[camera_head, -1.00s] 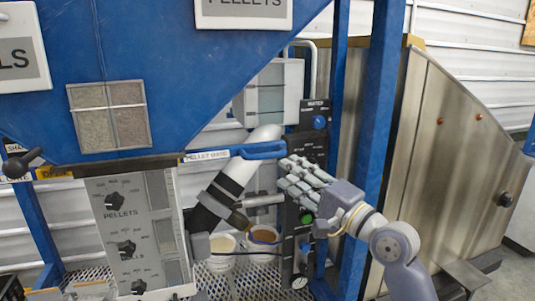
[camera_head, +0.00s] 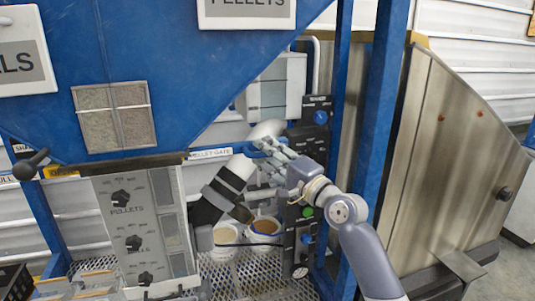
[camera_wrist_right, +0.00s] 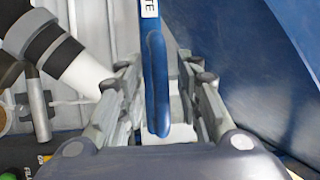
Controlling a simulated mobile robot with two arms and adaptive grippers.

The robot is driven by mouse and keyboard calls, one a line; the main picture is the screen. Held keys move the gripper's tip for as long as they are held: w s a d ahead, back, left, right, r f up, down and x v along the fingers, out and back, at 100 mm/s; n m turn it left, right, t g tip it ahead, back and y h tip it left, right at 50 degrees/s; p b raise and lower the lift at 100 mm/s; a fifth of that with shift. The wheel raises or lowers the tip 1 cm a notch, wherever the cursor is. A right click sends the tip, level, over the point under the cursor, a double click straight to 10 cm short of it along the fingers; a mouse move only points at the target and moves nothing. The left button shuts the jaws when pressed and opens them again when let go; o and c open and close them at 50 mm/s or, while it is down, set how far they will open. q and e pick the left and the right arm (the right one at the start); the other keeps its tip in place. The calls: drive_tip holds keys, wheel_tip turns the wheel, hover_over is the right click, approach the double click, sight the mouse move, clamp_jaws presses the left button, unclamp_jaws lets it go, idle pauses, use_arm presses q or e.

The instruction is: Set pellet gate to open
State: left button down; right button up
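The pellet gate handle is a blue bar beside the white PELLET GATE label (camera_head: 210,154), under the blue hopper. In the head view my right gripper (camera_head: 264,148) is at the handle's right end and hides most of it. In the right wrist view the handle (camera_wrist_right: 157,85) runs between the two spread fingers of my right gripper (camera_wrist_right: 155,65). The fingers are open, with a visible gap on each side of the bar. My left gripper is not in view.
A black control panel (camera_head: 314,135) on a blue post stands right behind my right gripper. A white pipe with a dark sleeve (camera_head: 222,192) slopes down to the left. Two buckets (camera_head: 264,227) stand below on mesh. The blue hopper (camera_head: 185,90) fills the upper left.

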sight(284, 141)
clamp_jaws()
drive_tip(key=shift+w+d+f+b, duration=0.15)
drive_tip(key=shift+d+b, duration=0.25)
drive_tip(key=shift+d, duration=0.05)
drive_tip(key=d+b, duration=0.1)
drive_tip(key=d, duration=0.1)
drive_tip(key=w+d+b, duration=0.1)
drive_tip(key=d, duration=0.1)
drive_tip(key=w+d+b, duration=0.1)
drive_tip(key=d, duration=0.1)
drive_tip(key=shift+d, duration=0.2)
drive_tip(key=shift+a+r, duration=0.15)
drive_tip(key=shift+r, duration=0.05)
drive_tip(key=shift+o, duration=0.9)
unclamp_jaws()
drive_tip(key=shift+d+f, duration=0.1)
drive_tip(key=shift+d, duration=0.15)
